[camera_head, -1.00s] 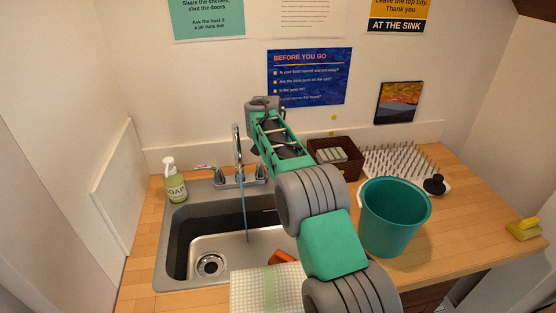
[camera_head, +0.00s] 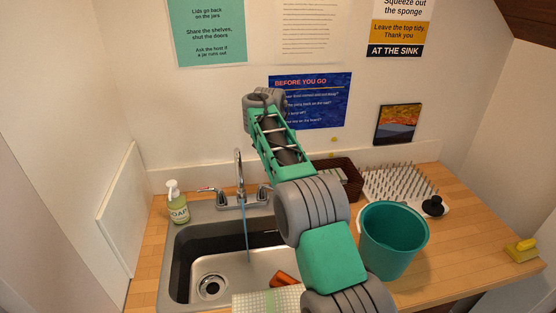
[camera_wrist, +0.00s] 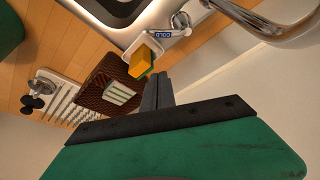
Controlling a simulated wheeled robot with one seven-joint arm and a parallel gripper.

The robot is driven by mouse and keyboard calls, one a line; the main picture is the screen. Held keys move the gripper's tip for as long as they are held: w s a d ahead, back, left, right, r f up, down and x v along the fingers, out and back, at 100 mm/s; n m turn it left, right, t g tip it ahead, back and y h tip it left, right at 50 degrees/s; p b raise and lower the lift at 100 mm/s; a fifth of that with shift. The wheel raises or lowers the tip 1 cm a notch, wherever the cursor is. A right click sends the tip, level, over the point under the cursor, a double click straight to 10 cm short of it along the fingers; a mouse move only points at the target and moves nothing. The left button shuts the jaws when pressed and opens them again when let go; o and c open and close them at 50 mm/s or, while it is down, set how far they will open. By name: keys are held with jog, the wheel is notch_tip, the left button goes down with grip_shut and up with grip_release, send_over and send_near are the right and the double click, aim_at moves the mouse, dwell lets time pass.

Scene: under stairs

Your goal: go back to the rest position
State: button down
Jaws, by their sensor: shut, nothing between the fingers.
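My gripper (camera_wrist: 158,90) shows in the wrist view with its two dark fingers together and nothing between them. It is raised above the back of the counter, near the faucet. In the head view my arm reaches up over the sink toward the wall, and the gripper itself is hidden behind the arm's far end. In the wrist view a yellow-orange sponge (camera_wrist: 142,62) on a small white tray (camera_wrist: 152,45) lies beyond the fingertips, apart from them.
Water runs from the faucet (camera_head: 239,175) into the sink (camera_head: 178,255). A soap bottle (camera_head: 177,203) stands left. A teal bucket (camera_head: 394,240), a brown basket (camera_head: 350,180), a spiked drying rack (camera_head: 395,183) and a yellow brush (camera_head: 522,250) are on the right. A cloth (camera_head: 262,302) hangs in front.

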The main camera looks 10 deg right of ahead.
jog(key=s+d+r+n, duration=0.1)
jog(key=s+r, duration=0.3)
jog(key=s, duration=0.4)
jog(key=s+d+r+n, duration=0.2)
jog(key=s+r, duration=0.3)
jog(key=s, duration=0.2)
jog(key=s+a+f+n, duration=0.1)
jog(key=s+f, duration=0.2)
jog(key=s, duration=0.5)
jog(key=s+a+f+n+y+b, duration=0.1)
jog(key=s+f, duration=0.2)
jog(key=s, duration=0.5)
jog(key=s+f+t+y, duration=0.1)
jog(key=s+f, duration=0.2)
jog(key=s, duration=0.5)
jog(key=shift+a+f+n, duration=0.4)
jog(key=c, duration=2.2)
grip_release()
jog(key=shift+s, duration=0.1)
